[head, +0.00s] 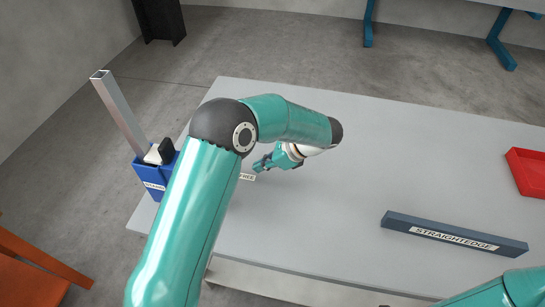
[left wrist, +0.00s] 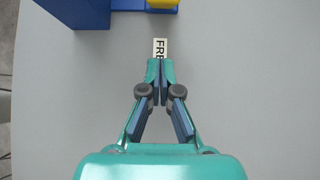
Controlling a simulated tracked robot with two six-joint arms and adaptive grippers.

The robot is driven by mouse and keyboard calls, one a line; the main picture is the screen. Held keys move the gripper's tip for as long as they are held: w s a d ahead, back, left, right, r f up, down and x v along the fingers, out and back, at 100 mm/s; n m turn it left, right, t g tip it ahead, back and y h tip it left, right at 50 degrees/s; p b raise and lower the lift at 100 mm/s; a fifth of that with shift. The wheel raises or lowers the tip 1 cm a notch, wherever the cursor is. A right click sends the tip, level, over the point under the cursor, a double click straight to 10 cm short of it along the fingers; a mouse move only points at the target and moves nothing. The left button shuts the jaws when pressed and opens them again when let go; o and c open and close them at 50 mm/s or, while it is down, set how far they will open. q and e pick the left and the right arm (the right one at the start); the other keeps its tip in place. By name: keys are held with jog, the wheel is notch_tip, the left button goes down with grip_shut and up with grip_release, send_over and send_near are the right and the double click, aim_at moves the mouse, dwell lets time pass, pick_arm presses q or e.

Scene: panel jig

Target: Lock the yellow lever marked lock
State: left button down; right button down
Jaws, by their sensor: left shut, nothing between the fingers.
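In the left wrist view a yellow piece (left wrist: 163,4), likely part of the lever, shows at the top edge beside a blue part (left wrist: 128,5); most of it is cut off. I do not see the lever in the head view, where my left arm covers part of the table. A white label (left wrist: 160,46) reading "FRE…" lies just ahead of my left fingertips; it also shows in the head view (head: 246,176). My left gripper (left wrist: 159,64) is shut and empty, its tips by the label and apart from the yellow piece. It also shows in the head view (head: 258,168).
A blue holder (head: 147,188) with an upright grey square tube (head: 118,112) stands at the table's left edge. A dark straightedge (head: 455,233) lies at the front right, a red tray (head: 530,170) at the right edge. The table's middle (head: 380,165) is clear. My right arm enters bottom right.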

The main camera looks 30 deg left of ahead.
pick_arm(q)
jog(key=shift+x, duration=1.05)
jog(key=shift+s+a+r+p, duration=0.15)
jog(key=shift+a+r+p, duration=0.15)
jog(key=shift+a, duration=0.3)
jog(key=shift+s+a+r+p, duration=0.15)
jog(key=shift+a+r+p, duration=0.15)
jog(key=shift+a, duration=0.35)
jog(key=shift+s+a+r+p, duration=0.2)
jog(key=shift+a+r, duration=0.1)
jog(key=shift+a, duration=0.3)
jog(key=shift+a+r+h, duration=0.2)
jog(key=shift+h, duration=0.1)
